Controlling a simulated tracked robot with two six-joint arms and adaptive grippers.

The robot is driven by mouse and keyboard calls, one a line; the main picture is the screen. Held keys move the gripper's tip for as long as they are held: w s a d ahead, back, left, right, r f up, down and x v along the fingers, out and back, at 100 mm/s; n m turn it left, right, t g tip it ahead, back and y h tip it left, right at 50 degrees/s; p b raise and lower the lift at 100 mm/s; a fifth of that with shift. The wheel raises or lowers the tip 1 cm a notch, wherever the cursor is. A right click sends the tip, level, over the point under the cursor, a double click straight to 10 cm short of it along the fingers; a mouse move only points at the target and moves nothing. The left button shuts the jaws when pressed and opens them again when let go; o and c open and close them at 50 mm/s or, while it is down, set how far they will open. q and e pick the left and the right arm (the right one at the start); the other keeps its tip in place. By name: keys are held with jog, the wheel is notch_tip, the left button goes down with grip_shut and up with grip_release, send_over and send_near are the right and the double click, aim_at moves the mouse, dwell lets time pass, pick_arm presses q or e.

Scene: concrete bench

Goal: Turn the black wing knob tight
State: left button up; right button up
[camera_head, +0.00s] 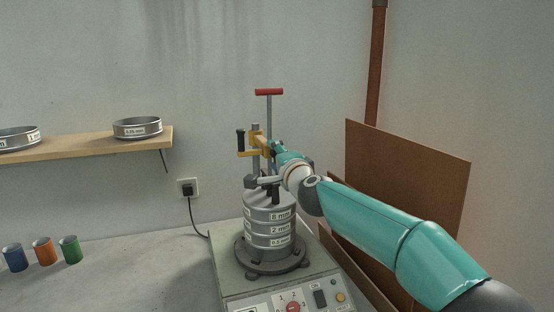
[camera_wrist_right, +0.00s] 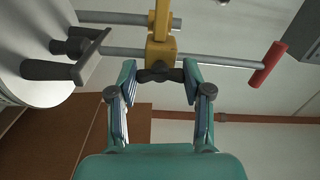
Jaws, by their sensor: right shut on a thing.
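The black wing knob (camera_wrist_right: 160,75) sits on a yellow clamp block (camera_wrist_right: 161,50) in the right wrist view. My right gripper (camera_wrist_right: 160,79) has one finger at each end of the knob and is shut on it. In the head view my right gripper (camera_head: 279,152) reaches the yellow clamp (camera_head: 257,142) from the right and hides most of the knob. The clamp sits on upright rods above the sieve stack (camera_head: 269,228). My left gripper is in neither view.
A rod with a red T-handle (camera_head: 269,92) rises above the clamp. The sieve stack stands on a grey shaker (camera_head: 232,284) with a control panel. Brown boards (camera_head: 410,175) stand at the right. A shelf (camera_head: 95,146) holds sieves; coloured cans (camera_head: 43,251) stand left on the bench.

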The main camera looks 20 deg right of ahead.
jog(key=shift+f+m, duration=0.25)
jog(key=shift+m, duration=0.55)
jog(key=shift+f, duration=0.1)
jog(key=o, duration=1.2)
jog(key=shift+c, duration=0.2)
jog(key=shift+s+r, duration=0.2)
jog(key=shift+r, duration=0.05)
jog(key=s, duration=1.1)
jog(key=shift+s+d+f, duration=0.15)
jog(key=shift+s+d, duration=0.05)
jog(key=shift+s, duration=0.1)
